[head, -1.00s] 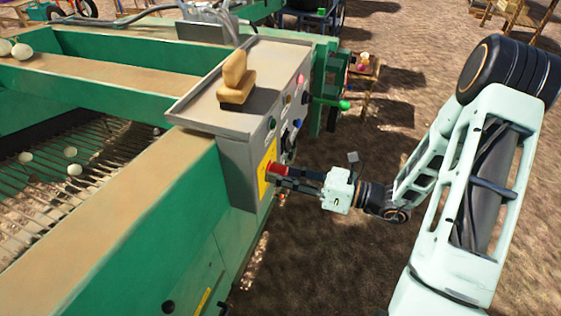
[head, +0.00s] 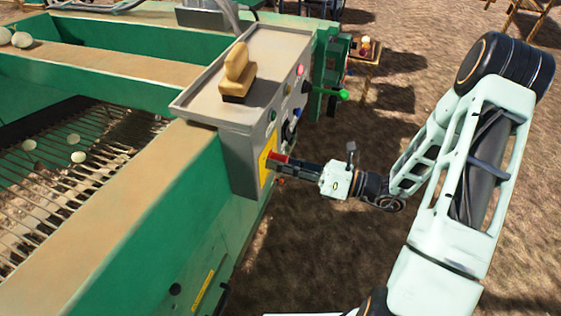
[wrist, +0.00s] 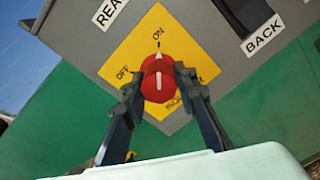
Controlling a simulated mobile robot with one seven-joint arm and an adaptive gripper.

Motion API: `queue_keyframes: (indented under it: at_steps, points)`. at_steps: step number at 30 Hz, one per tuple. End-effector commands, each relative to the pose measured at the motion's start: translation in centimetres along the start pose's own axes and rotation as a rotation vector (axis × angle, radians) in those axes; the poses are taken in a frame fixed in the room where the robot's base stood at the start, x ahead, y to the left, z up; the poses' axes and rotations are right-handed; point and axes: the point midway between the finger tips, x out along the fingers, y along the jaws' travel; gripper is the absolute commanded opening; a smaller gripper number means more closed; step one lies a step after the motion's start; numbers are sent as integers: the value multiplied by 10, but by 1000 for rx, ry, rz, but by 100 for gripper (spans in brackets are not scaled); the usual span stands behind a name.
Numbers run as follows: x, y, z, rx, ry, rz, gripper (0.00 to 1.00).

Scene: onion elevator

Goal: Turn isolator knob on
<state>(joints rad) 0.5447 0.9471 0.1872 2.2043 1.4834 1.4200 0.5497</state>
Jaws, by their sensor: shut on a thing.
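The red isolator knob (wrist: 158,80) sits on a yellow plate (wrist: 130,52) marked OFF and ON, on the grey control box. In the wrist view its white pointer line is directed toward the ON label. My gripper (wrist: 157,84) is shut on the knob, with one dark finger on each side of it. In the head view my gripper (head: 291,166) reaches the box from the right. A little red of the knob (head: 278,158) shows there, beside the yellow plate (head: 266,164); the fingers hide the rest.
The grey control box (head: 238,150) carries several other buttons and knobs, and a wooden-handled brush (head: 237,75) stands on top. A green lever (head: 343,96) sticks out beyond it. The green machine frame (head: 150,230) lies left; open ground (head: 330,240) lies right.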

Motion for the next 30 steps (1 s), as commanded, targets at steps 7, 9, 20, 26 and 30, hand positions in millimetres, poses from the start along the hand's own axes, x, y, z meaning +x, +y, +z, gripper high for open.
queue_keyframes:
  at_steps: [7, 9, 20, 26, 30]
  points:
    - [0, 0, 0, 2, 1, -1, 44]
    - [0, 0, 0, 1, 0, -1, 44]
    - [-20, -1, 0, 0, 0, -5, 44]
    - [-63, -1, 0, 0, -1, -6, 44]
    - [-91, -1, 0, -1, -1, -5, 44]
